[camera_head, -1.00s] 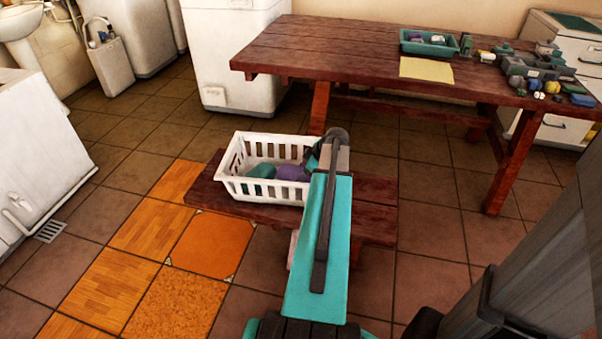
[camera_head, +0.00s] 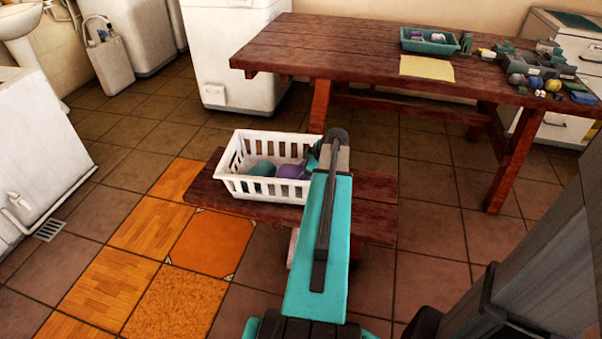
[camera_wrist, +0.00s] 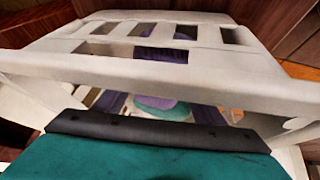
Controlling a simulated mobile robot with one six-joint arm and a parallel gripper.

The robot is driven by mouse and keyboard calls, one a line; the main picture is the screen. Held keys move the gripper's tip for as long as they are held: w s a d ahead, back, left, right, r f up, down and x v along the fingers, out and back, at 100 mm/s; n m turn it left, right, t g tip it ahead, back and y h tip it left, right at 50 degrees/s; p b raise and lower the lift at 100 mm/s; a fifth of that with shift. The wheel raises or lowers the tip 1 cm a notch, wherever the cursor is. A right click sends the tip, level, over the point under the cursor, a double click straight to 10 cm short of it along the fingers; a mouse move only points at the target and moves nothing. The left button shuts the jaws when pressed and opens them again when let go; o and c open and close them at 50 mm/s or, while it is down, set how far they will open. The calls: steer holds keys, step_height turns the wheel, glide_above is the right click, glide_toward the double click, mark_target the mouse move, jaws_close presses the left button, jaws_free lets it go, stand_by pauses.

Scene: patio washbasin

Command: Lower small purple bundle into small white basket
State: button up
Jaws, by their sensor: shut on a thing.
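The small white basket (camera_head: 275,190) stands upright on the low wooden bench, with slotted walls and an open top. Inside it lies a teal bundle (camera_head: 262,169) at the left. The small purple bundle (camera_head: 291,171) is beside it to the right, inside the basket's outline. My gripper (camera_head: 308,167) is at the basket's right end, shut on the purple bundle; its fingertips are mostly hidden by my arm. In the wrist view the basket's rim (camera_wrist: 180,72) fills the middle, with purple showing through and below its slots. I cannot tell whether the bundle touches the basket floor.
The low bench (camera_head: 375,208) extends right of the basket, bare there. A large wooden table (camera_head: 335,50) behind holds a teal tray (camera_head: 408,47), a yellow cloth (camera_head: 427,68) and several small items at the right. White appliances stand at the back and left. The tiled floor around the bench is clear.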

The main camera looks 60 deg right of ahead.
steer(key=shift+f+b, duration=0.55)
steer(key=shift+f, duration=0.25)
stand_by(0.9)
steer(key=o, duration=1.2)
steer(key=shift+s+r, duration=0.1)
steer(key=p+v, duration=0.1)
steer(key=v, duration=1.2)
steer(key=shift+s+r, duration=0.2)
steer(key=shift+r, duration=0.05)
steer(key=shift+p, duration=0.3)
